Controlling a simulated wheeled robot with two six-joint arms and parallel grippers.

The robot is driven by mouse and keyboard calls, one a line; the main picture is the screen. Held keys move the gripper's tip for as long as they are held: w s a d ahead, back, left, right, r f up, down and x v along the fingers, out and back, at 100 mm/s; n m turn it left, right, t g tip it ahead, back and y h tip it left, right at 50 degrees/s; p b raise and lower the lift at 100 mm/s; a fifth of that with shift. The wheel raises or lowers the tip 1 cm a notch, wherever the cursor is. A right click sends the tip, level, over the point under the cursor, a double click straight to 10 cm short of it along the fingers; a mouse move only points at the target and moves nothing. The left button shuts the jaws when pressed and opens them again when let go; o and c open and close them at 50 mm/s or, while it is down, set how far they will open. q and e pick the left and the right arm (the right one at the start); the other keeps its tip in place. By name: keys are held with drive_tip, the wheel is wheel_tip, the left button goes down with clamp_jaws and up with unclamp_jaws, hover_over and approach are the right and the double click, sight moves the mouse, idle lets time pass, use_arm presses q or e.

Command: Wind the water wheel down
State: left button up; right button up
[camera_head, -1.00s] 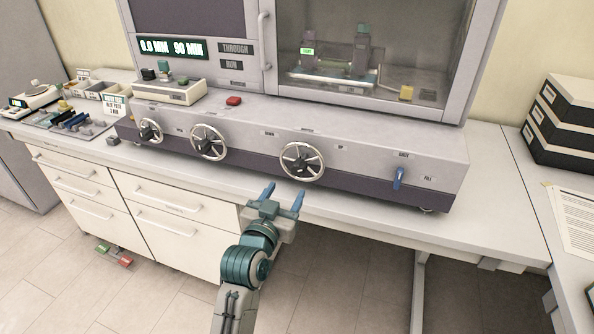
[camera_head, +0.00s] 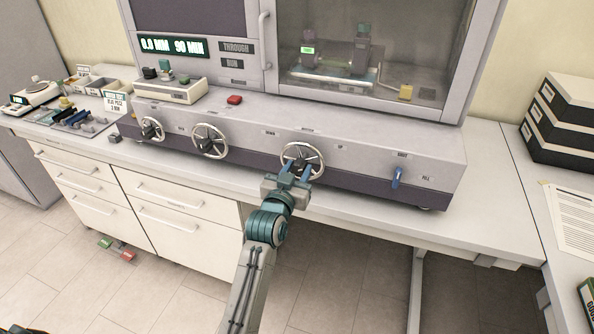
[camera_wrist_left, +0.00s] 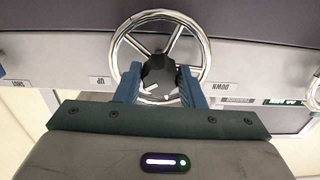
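The wheel at my left gripper is a chrome handwheel (camera_head: 318,149) with a dark hub on the front of the grey machine base. It is the rightmost of three wheels. My left gripper (camera_head: 297,172) is in front of it with its blue fingers pointing at the hub. In the left wrist view the wheel's rim (camera_wrist_left: 119,48) and black hub (camera_wrist_left: 158,70) show, with one blue finger on each side of the hub. The fingers are spread apart; I cannot tell whether they touch the hub. DOWN and UP labels flank the wheel. My right gripper is not in view.
Two other handwheels, a middle one (camera_head: 222,141) and a left one (camera_head: 158,126), sit on the same front. A blue lever (camera_head: 397,178) is to the right. A red button (camera_head: 235,99) is on top of the base. The bench edge lies below my left gripper.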

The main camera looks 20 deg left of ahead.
use_arm(q)
drive_tip(key=c, duration=0.5)
drive_tip(key=shift+o, duration=0.2)
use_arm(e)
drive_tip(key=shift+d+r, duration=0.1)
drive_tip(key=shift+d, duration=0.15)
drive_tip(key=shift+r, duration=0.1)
use_arm(q)
drive_tip(key=shift+n+p, duration=0.5)
drive_tip(key=shift+n, duration=0.1)
drive_tip(key=n+p, duration=0.2)
drive_tip(key=n, duration=0.2)
drive_tip(key=shift+r+p, duration=0.15)
drive_tip(key=shift+p, duration=0.2)
drive_tip(key=n+p, duration=0.2)
drive_tip(key=n, duration=0.3)
drive_tip(key=shift+p, duration=0.4)
drive_tip(key=shift+n, duration=0.3)
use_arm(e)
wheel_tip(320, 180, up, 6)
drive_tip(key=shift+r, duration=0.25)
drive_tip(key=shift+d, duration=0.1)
